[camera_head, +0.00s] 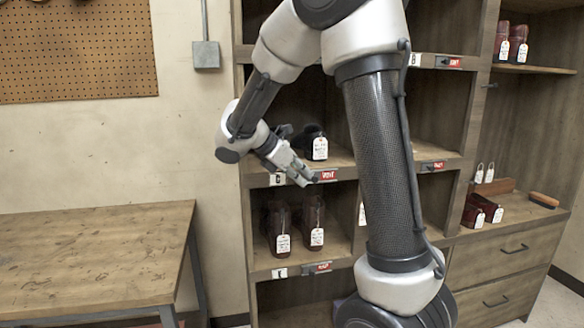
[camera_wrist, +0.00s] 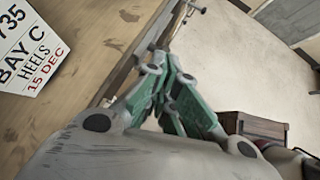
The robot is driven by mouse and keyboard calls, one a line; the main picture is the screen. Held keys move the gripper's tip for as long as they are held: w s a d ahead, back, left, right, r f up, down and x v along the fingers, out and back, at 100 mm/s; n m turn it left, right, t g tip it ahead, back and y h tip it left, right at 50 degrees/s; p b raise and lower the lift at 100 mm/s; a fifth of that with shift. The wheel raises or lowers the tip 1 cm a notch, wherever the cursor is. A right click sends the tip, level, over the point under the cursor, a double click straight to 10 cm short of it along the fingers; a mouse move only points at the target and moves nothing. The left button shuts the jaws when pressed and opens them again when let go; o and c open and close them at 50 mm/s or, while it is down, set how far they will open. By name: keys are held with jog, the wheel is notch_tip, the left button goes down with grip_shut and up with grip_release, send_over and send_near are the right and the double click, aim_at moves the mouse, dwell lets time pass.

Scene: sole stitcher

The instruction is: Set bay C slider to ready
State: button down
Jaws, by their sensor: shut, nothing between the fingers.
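The bay C label (camera_head: 277,179) is a small white plate on the shelf's front edge, its letter hard to read. The slider strip (camera_head: 328,175) right of it shows a red face with white lettering too small to read surely. My gripper (camera_head: 312,180) is shut and empty, its fingertips in front of that edge, close to the strip's left part. I cannot tell whether they touch. In the wrist view my gripper's green-padded fingers (camera_wrist: 170,85) are together, by the wooden edge. A tag reading BAY C HEELS (camera_wrist: 30,50) lies at left. My fingers hide part of the slider.
Dark shoes with a white tag (camera_head: 320,148) stand in the bay above the edge. Brown boots (camera_head: 281,222) fill the bay below. Other red sliders are at bay B (camera_head: 449,62), right (camera_head: 432,166) and below (camera_head: 318,267). A workbench (camera_head: 90,250) stands left.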

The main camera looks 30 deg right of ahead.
aim_at(321, 174)
jog(key=shift+d+f, duration=0.3)
jog(key=d, duration=0.1)
jog(key=s+d, duration=0.1)
jog(key=d, duration=0.3)
jog(key=shift+s+d, duration=0.2)
jog(key=shift+s, duration=0.1)
jog(key=shift+r, duration=0.1)
jog(key=shift+w+a+r, duration=0.1)
jog(key=shift+a+r, duration=0.05)
jog(key=shift+a, duration=0.05)
jog(key=v, duration=1.3)
jog(key=shift+a, duration=0.2)
jog(key=shift+r, duration=0.1)
